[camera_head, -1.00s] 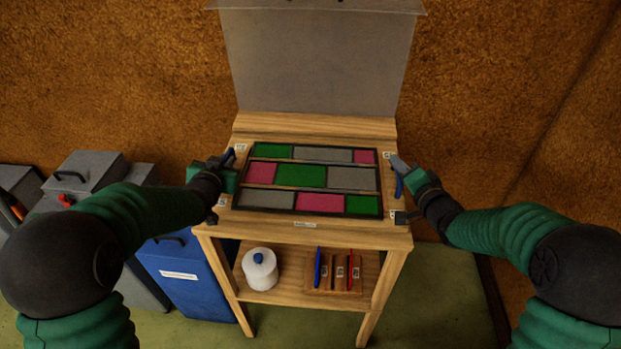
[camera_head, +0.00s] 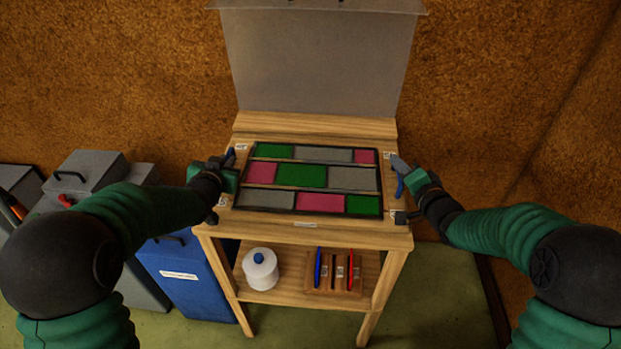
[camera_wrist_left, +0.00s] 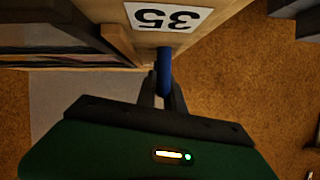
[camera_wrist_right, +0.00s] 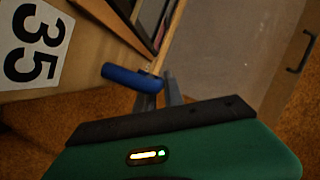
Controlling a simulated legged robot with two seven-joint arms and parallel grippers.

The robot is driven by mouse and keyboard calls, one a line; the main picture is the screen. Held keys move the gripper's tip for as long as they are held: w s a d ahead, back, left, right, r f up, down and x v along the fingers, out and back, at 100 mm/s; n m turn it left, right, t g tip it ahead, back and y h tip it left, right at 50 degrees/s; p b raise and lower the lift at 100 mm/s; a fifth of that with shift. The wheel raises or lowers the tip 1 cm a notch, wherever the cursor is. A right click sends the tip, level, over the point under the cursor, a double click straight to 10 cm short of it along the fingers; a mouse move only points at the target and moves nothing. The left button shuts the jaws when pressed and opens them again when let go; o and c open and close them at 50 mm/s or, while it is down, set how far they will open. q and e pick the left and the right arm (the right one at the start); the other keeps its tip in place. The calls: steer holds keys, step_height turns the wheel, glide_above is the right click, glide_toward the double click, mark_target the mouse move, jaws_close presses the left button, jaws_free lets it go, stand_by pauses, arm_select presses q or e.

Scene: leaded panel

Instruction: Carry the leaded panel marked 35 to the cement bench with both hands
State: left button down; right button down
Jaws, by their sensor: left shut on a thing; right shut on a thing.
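The leaded panel (camera_head: 325,202), with green, pink and grey panes in dark lead lines, lies flat on the wooden stand's top. Labels reading 35 show in the left wrist view (camera_wrist_left: 163,17) and the right wrist view (camera_wrist_right: 32,50), on pale wood beside the blue handles. My left gripper (camera_head: 229,162) is at the panel's left side, shut on a blue handle (camera_wrist_left: 164,60). My right gripper (camera_head: 399,175) is at the right side, shut on another blue handle (camera_wrist_right: 128,77). I cannot tell which bench is the cement bench.
The wooden stand (camera_head: 355,235) has a grey upright sheet (camera_head: 315,60) behind it. Its lower shelf holds a white jar (camera_head: 260,270) and a small rack (camera_head: 335,283) with coloured sticks. A blue bin (camera_head: 190,280) and grey boxes (camera_head: 90,175) stand at left. Green floor shows right of the stand.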

arm_select(q)
steer(key=shift+a+r, duration=0.2)
steer(key=shift+r, duration=0.05)
arm_select(e)
steer(key=shift+d+f, duration=0.1)
steer(key=shift+d, duration=0.1)
